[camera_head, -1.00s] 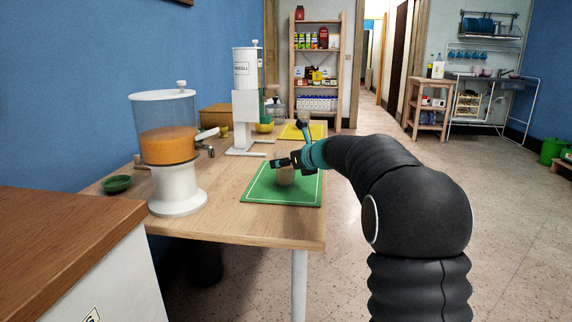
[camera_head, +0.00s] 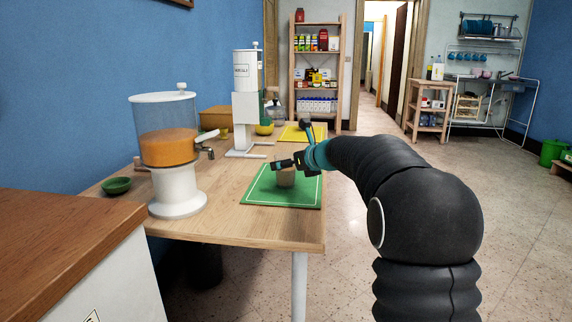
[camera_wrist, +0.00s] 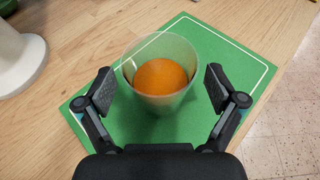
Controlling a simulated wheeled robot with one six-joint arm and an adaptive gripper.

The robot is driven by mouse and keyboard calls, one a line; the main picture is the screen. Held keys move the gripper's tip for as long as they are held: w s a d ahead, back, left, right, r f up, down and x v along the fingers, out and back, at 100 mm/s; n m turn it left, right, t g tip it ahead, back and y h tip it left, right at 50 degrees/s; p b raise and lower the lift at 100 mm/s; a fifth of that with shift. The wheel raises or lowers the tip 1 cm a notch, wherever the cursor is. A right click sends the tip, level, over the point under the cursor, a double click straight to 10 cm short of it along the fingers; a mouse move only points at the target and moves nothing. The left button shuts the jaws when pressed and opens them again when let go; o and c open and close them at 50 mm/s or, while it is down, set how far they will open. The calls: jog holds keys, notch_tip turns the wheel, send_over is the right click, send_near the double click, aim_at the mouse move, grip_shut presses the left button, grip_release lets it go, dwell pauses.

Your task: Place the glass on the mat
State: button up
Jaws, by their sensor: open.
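A clear glass (camera_wrist: 150,52) stands upright on the green mat (camera_wrist: 215,38), with something round and orange in it. In the head view the glass (camera_head: 286,178) is on the green mat (camera_head: 275,198), partly behind my gripper (camera_head: 284,163). In the wrist view my gripper (camera_wrist: 160,90) is open. Its two fingers are on either side of the glass, with visible gaps between them and its walls. A yellow mat (camera_head: 300,134) lies farther back on the same table.
A dispenser with orange contents (camera_head: 170,150) stands at the left of the table (camera_head: 235,215). A tall white dispenser (camera_head: 245,105) stands behind it. A small green bowl (camera_head: 117,185) is at the left edge. The table's right edge runs close beside the green mat.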

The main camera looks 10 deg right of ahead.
jog(key=v, duration=1.1)
jog(key=s+a+f+n+g+h, duration=0.1)
jog(key=s+a+f+n+g, duration=0.2)
jog(key=s+n, duration=0.55)
jog(key=s+a+f+n+g+h, duration=0.1)
jog(key=s+a+f+n, duration=0.35)
jog(key=s, duration=0.75)
jog(key=s+d+f+n+g+h, duration=0.1)
jog(key=s+f+n, duration=0.3)
jog(key=s+n, duration=0.4)
jog(key=s+d+f+n+g+h, duration=0.1)
jog(key=s+f+n+h, duration=0.2)
jog(key=s+n, duration=0.6)
jog(key=s+f, duration=0.2)
jog(key=s, duration=0.1)
jog(key=shift+d+f+n+g, duration=0.3)
jog(key=shift+d, duration=0.1)
